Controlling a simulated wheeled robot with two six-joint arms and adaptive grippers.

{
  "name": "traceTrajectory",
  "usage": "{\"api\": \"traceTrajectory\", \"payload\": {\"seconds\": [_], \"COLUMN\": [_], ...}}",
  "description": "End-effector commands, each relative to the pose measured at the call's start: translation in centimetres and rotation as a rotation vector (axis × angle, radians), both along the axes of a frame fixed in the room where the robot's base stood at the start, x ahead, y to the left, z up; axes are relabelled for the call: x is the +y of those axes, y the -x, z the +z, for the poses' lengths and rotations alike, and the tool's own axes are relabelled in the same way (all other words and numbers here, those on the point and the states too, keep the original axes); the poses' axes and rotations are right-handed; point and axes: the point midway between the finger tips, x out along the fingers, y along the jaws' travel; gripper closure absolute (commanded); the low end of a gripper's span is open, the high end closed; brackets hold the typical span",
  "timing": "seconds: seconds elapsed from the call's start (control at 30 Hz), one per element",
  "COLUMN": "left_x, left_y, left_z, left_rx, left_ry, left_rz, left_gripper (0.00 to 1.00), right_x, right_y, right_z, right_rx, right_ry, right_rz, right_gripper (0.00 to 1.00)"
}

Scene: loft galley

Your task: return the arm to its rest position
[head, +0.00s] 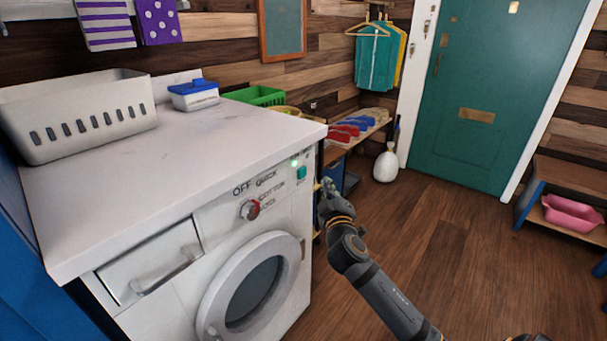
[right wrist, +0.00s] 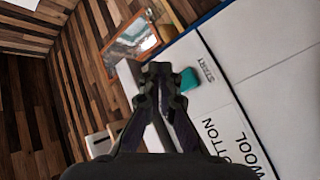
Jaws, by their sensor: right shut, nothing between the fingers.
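My right gripper (head: 326,189) is beside the right front edge of the washing machine (head: 215,217), near the teal start button (head: 301,172). In the right wrist view the gripper (right wrist: 159,72) has its fingertips together and holds nothing. The start button (right wrist: 189,79) shows just beside the fingertips there; I cannot tell whether they touch it. A small green light (head: 294,163) glows above the button. The red-marked dial (head: 250,210) is on the panel to the left. My left gripper is not in view.
A white basket (head: 85,112) and a blue-lidded tub (head: 194,94) stand on the white counter. A low bench (head: 362,132) with folded clothes is behind the machine. A white bottle (head: 386,164) stands on the floor by the green door (head: 474,90). Open wooden floor lies to the right.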

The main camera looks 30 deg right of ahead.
Motion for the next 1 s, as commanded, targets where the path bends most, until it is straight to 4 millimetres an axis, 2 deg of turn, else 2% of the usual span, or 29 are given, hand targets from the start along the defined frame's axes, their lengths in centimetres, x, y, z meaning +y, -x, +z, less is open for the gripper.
{"api": "traceTrajectory", "payload": {"seconds": [0.37, 0.47, 0.57, 0.63, 0.7, 0.8, 0.9, 1.0], "left_x": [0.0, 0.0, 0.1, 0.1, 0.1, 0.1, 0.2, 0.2], "left_y": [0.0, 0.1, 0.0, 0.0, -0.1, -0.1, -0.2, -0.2], "left_z": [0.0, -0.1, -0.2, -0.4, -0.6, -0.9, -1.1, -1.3], "left_rx": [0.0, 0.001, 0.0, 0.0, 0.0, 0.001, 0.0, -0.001], "left_ry": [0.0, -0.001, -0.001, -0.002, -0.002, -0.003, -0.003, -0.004], "left_rz": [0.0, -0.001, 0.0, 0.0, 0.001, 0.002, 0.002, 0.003], "left_gripper": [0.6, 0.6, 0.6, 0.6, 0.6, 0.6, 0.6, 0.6], "right_x": [0.0, 0.0, 0.0, 0.4, 1.4, 3.6, 6.1, 8.7], "right_y": [0.0, 0.3, 1.7, 3.8, 6.7, 11.6, 16.4, 20.8], "right_z": [0.0, -1.3, -6.0, -11.2, -16.7, -23.4, -28.1, -31.3], "right_rx": [0.0, 0.028, 0.134, 0.261, 0.41, 0.617, 0.797, 0.95], "right_ry": [0.0, -0.029, -0.135, -0.248, -0.373, -0.53, -0.656, -0.76], "right_rz": [0.0, -0.009, -0.043, -0.081, -0.122, -0.169, -0.202, -0.224], "right_gripper": [1.0, 1.0, 1.0, 1.0, 1.0, 1.0, 1.0, 1.0]}}
